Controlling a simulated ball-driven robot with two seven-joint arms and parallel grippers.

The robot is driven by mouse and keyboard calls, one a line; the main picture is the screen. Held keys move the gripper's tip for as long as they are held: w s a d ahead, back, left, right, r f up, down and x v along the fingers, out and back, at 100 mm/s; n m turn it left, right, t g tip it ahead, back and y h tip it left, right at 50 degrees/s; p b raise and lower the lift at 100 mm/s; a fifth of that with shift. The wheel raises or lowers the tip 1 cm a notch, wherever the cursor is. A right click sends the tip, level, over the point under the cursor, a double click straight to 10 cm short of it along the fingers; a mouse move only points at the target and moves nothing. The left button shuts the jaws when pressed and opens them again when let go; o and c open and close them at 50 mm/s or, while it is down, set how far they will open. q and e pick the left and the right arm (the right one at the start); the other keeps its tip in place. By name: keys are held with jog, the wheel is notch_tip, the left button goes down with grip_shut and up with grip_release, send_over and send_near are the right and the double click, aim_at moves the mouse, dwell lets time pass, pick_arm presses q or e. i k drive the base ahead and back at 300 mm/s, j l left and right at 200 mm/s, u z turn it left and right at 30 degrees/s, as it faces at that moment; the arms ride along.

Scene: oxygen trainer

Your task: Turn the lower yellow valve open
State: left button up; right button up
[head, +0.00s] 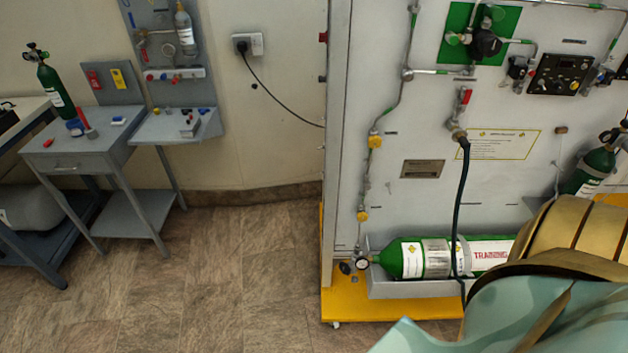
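The lower yellow valve (362,216) is a small yellow fitting on the thin vertical pipe near the left edge of the grey trainer panel (400,205). The upper yellow valve (375,141) sits higher on the same pipe line. The lower valve is too small in the picture to tell how its handle is turned. Nothing touches either valve. Neither gripper shows in the head view. A gold and teal part of my own body fills the bottom right corner and hides that part of the trainer.
A green cylinder (412,259) with a gauge (362,263) lies in a tray at the panel's foot, above the yellow base (350,305). A black hose (460,205) hangs down the panel. A grey workbench (82,150) stands left. The floor between is clear.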

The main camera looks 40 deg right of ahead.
aim_at(362, 217)
jog(key=i+j+u, duration=0.1)
jog(key=i, duration=0.55)
jog(key=i+j, duration=0.15)
jog(key=i, duration=0.5)
jog(key=i+z, duration=0.5)
jog(key=z, duration=0.25)
jog(key=i+j+z, duration=0.2)
jog(key=z, duration=0.15)
